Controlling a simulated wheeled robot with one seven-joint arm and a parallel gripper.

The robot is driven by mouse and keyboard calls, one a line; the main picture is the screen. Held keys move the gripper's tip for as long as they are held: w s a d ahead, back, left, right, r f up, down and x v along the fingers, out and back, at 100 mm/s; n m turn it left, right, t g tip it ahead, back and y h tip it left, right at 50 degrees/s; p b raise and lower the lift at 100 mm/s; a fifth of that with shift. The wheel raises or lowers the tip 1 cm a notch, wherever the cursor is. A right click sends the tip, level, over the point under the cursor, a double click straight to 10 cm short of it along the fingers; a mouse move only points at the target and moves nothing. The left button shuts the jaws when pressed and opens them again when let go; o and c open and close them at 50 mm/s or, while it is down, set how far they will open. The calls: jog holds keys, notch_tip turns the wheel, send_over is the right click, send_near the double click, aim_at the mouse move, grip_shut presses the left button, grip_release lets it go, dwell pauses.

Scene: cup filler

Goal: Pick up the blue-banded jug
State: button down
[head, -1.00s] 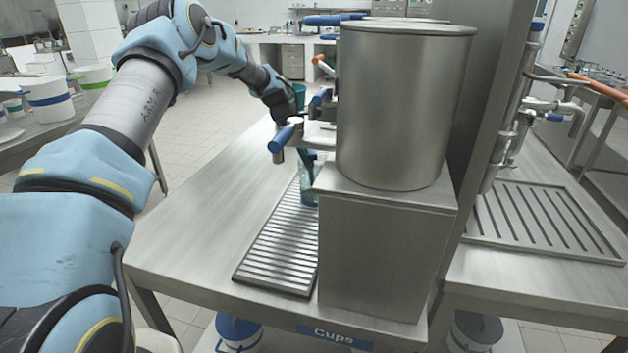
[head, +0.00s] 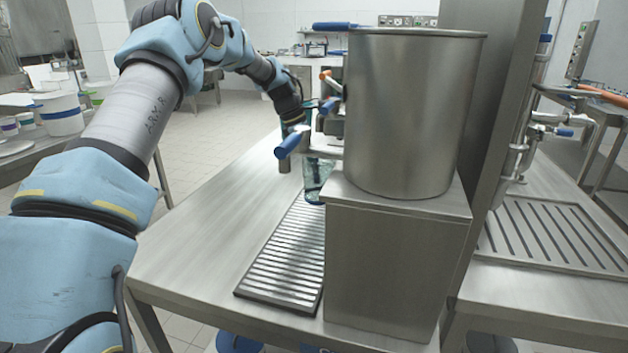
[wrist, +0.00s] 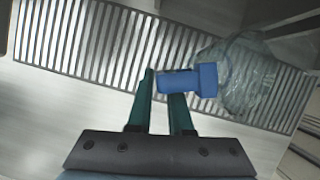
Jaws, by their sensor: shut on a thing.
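The jug (head: 316,180) is clear with a bluish tint and a darker blue bottom edge. It shows in the head view at the far end of the drip grate, partly hidden by the tap and steel tank. In the wrist view the clear jug (wrist: 243,75) lies right of the fingers, with a blue handle-like part (wrist: 187,81) reaching left to them. My gripper (wrist: 160,85) has teal fingers, shut on this blue part. In the head view my fingertips are hidden behind the tap's blue handle (head: 288,145). I cannot tell whether the jug touches the grate.
The slatted drip grate (head: 285,262) runs along the steel table (head: 195,255). The large steel tank (head: 410,115) stands on a metal box (head: 395,260), close right of the jug. The table left of the grate is clear. White tubs (head: 60,112) stand on a left-hand table.

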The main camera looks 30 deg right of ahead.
jog(key=shift+r, duration=0.9)
jog(key=w+a+b, duration=0.4)
jog(key=w+a, duration=0.9)
jog(key=a, duration=0.1)
jog(key=shift+w+a, duration=0.15)
